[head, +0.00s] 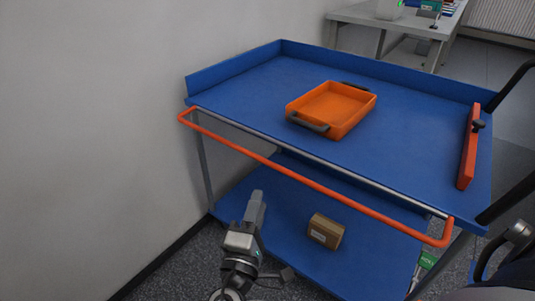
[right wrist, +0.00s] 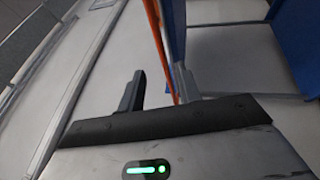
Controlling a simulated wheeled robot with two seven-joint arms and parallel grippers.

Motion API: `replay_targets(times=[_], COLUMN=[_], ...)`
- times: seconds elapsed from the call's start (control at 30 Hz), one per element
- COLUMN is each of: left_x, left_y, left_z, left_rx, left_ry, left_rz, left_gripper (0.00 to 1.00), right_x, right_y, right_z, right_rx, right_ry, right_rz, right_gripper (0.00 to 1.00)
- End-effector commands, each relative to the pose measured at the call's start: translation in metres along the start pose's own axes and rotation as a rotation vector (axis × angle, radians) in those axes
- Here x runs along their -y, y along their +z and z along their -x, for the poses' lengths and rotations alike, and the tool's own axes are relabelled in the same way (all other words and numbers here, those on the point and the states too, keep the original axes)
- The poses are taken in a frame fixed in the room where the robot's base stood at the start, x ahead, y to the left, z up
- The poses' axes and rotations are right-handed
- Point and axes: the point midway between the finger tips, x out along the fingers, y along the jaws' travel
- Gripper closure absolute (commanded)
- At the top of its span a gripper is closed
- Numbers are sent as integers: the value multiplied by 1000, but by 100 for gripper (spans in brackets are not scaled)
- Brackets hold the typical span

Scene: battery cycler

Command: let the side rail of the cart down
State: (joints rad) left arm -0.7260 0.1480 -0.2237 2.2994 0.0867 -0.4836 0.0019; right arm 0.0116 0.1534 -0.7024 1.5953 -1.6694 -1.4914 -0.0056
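The blue cart (head: 240,85) stands in front of me with its long side near. Its orange side rail (head: 300,180) runs along that side, just outside and slightly below the tabletop edge in the head view. I cannot tell its exact tilt. My right gripper (head: 258,205) is below the rail in the head view, apart from it in the picture. In the right wrist view its two fingers (right wrist: 160,90) are spread. The orange rail (right wrist: 158,35) shows between them, nearer the right finger, and is not gripped. My left gripper is not in view.
An orange tray (head: 350,122) with dark handles sits on the cart's top. A red bar (head: 469,150) with a black knob is at the right end. A cardboard box (head: 325,232) lies on the lower shelf. A wall (head: 90,120) stands close at left; a table (head: 400,20) is behind.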

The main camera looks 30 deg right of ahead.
Motion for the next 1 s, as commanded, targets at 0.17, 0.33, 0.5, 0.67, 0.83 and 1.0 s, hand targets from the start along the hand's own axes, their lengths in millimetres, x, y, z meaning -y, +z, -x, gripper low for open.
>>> replay_targets(times=[0.17, 0.33, 0.5, 0.67, 0.83, 1.0], left_x=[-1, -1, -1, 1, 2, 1], left_y=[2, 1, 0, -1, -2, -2], left_z=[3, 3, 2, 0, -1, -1], left_rx=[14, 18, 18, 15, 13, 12], left_ry=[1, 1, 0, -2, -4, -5], left_rz=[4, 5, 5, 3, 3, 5], left_gripper=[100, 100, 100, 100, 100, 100], right_x=[-2, -1, -1, 0, 0, 1], right_y=[1, 1, 1, 0, 0, 0], right_z=[-41, -78, -110, -129, -136, -137], right_rx=[3, 2, 2, 0, 0, 0], right_ry=[4, 3, 0, -1, -3, -3], right_rz=[1, 1, 1, 0, -1, -1], right_gripper=[66, 66, 66, 66, 66, 66])
